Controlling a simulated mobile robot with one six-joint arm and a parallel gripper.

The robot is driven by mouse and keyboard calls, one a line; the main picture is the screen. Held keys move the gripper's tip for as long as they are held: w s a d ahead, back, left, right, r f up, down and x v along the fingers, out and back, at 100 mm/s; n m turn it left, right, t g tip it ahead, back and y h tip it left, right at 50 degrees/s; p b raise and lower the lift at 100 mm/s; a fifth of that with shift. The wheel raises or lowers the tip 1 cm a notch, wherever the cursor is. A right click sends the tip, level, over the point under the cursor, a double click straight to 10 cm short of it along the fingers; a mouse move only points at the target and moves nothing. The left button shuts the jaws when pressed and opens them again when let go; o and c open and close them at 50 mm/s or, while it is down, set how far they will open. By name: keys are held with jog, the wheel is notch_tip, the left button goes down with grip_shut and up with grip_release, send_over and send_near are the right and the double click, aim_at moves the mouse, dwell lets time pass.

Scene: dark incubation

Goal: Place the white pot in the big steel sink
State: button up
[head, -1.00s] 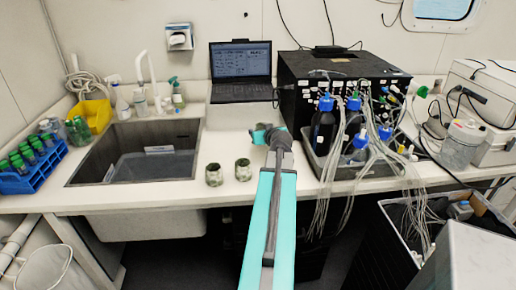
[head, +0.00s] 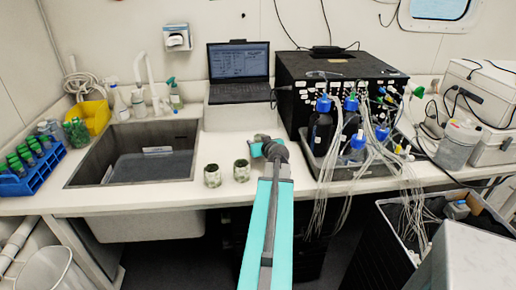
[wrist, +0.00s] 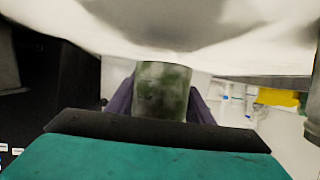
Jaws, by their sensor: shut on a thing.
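My gripper (head: 262,146) is over the counter right of centre in the head view, shut on a small pale pot with green mottling. The pot shows between the dark fingers in the wrist view (wrist: 161,90); in the head view it is small and partly hidden by my arm. I take it for the white pot. Two similar pots stand upright on the counter, one nearer the sink (head: 212,176) and one to its right (head: 242,170). The big steel sink (head: 184,166) is to the left of my gripper, with a small label on its inner wall.
A laptop (head: 239,70) stands behind my gripper. Bottles with blue caps and loose tubes (head: 321,130) stand close on the right. A blue rack (head: 35,175) and a yellow tray (head: 93,117) are left of the sink. A tap (head: 152,75) rises behind it.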

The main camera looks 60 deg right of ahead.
jog(key=shift+f, duration=1.4)
jog(key=shift+f, duration=0.2)
jog(key=o, duration=1.1)
jog(key=shift+r+p, duration=0.3)
